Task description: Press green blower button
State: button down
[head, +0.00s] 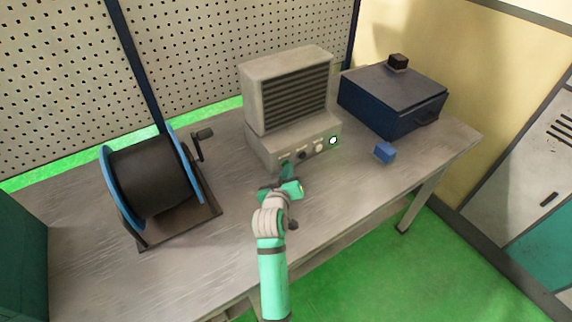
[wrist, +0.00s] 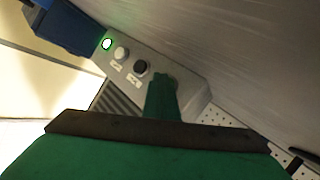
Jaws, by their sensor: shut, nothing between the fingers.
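The grey blower (head: 288,92) stands on the workbench with a slatted front and a control panel (head: 268,150) at its base. A round green-lit button (head: 333,140) glows at the panel's right end. In the wrist view, the lit button (wrist: 106,44) is at upper left, followed by a white knob (wrist: 121,53) and a black knob (wrist: 140,67). My gripper (head: 286,164) is shut and empty in front of the panel's left part, beside the black knob and apart from the lit button. In the wrist view its fingers (wrist: 162,84) cover part of the panel; contact is unclear.
A black cable spool with blue flanges (head: 152,178) stands at left. A dark blue box (head: 392,100) and a small blue cube (head: 385,152) are right of the blower. The bench front right (head: 350,185) is clear. A pegboard wall (head: 200,50) is behind.

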jog(key=shift+s, duration=0.15)
jog(key=shift+s+d, duration=0.45)
jog(key=shift+s, duration=0.1)
jog(key=shift+s+d, duration=0.8)
jog(key=shift+s, duration=0.2)
jog(key=shift+s+d, duration=0.75)
jog(key=shift+s, duration=0.2)
jog(key=shift+a, duration=0.2)
jog(key=shift+d, duration=0.2)
